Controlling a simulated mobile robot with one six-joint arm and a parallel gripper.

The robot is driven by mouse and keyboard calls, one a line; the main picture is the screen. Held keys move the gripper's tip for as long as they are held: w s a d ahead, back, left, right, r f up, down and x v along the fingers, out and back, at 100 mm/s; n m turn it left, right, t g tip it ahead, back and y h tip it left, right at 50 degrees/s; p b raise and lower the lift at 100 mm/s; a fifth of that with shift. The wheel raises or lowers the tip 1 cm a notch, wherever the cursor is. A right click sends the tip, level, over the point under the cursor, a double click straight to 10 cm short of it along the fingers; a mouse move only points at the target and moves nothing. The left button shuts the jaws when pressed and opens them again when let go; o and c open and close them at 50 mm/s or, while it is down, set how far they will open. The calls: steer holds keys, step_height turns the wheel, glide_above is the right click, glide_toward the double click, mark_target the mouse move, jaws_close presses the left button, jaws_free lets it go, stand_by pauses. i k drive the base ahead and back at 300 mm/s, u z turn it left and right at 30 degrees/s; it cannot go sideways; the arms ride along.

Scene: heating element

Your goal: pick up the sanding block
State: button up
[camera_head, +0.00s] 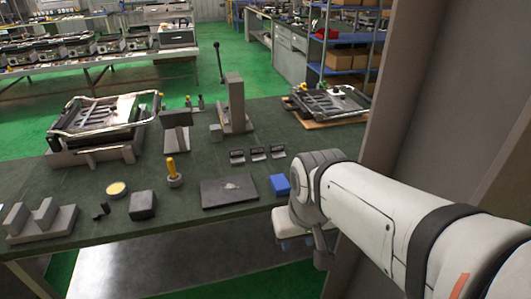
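A dark grey block (143,205) sits near the front edge of the green workbench (105,235). A small blue block (280,184) lies near the bench's front right, just left of my arm. I cannot tell for sure which of these is the sanding block. My white arm (365,205) reaches in from the right, and its end is beside the bench's front right corner. My gripper (322,258) seems to hang below the wrist, partly hidden; its fingers do not show clearly. It is apart from both blocks.
A flat black plate (228,191), a yellow-handled tool (173,172), a yellow-topped round tin (117,190) and grey V-shaped blocks (42,219) stand on the bench. Metal frame fixtures (100,128) and a tall stand (234,108) are farther back. A grey post (415,90) rises behind my arm.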

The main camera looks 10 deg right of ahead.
mark_target(280, 184)
steer(key=u, duration=0.15)
steer(key=i, duration=0.95)
steer(key=z, duration=0.1)
